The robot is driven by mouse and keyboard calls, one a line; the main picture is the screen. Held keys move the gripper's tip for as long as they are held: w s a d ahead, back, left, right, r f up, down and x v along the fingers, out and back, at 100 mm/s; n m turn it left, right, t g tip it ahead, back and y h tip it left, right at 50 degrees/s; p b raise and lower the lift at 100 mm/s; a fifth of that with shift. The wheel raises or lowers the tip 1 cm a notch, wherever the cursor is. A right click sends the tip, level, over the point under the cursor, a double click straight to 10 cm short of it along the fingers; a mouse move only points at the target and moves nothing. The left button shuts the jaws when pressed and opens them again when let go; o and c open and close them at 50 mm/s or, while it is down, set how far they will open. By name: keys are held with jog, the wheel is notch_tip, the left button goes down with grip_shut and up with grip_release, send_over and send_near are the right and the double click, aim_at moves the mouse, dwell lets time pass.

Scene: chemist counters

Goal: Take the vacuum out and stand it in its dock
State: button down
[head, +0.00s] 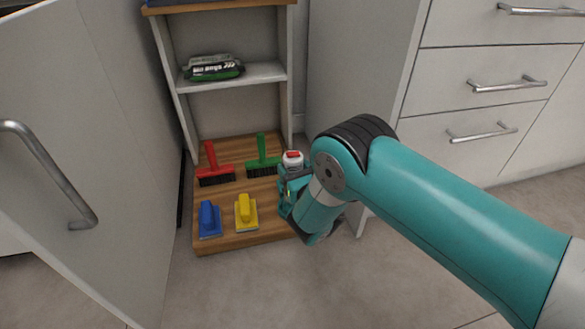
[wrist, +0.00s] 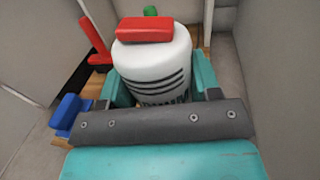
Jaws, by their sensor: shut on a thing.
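The vacuum (head: 293,158) is a small white, rounded body with a red piece on top. It stands at the right front of a wooden base board inside an open cupboard. In the wrist view the vacuum (wrist: 155,68) shows dark stripes or slots on its side and fills the space between my fingers. My gripper (wrist: 158,88) is shut on it, with one teal finger on each side. In the head view my gripper (head: 291,188) is partly hidden by my own arm. The vacuum's lower part is hidden. I cannot make out a dock in either view.
A red brush (head: 215,170) and a green brush (head: 262,160) stand behind on the board (head: 225,243). A blue block-like tool (head: 209,220) and a yellow one (head: 246,212) stand in front. The cupboard's open door (head: 90,160) is left; drawers (head: 480,90) are right.

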jog(key=shift+f, duration=0.1)
jog(key=c, duration=0.6)
grip_release()
jog(key=shift+s+d+f, duration=0.25)
jog(key=shift+s+d, duration=0.05)
jog(key=shift+s, duration=0.1)
jog(key=shift+s+d, duration=0.3)
jog(key=shift+s, duration=0.35)
jog(key=p, duration=0.2)
jog(key=shift+s+r+p, duration=0.25)
jog(key=shift+r+p, duration=0.05)
jog(key=shift+r, duration=0.1)
jog(key=p, duration=0.3)
jog(key=shift+s+d+p, duration=0.15)
jog(key=shift+s+p, duration=0.1)
jog(key=shift+p, duration=0.05)
jog(key=s+p, duration=0.1)
jog(key=p, duration=0.3)
jog(key=shift+d+p, duration=0.3)
jog(key=shift+p, duration=0.1)
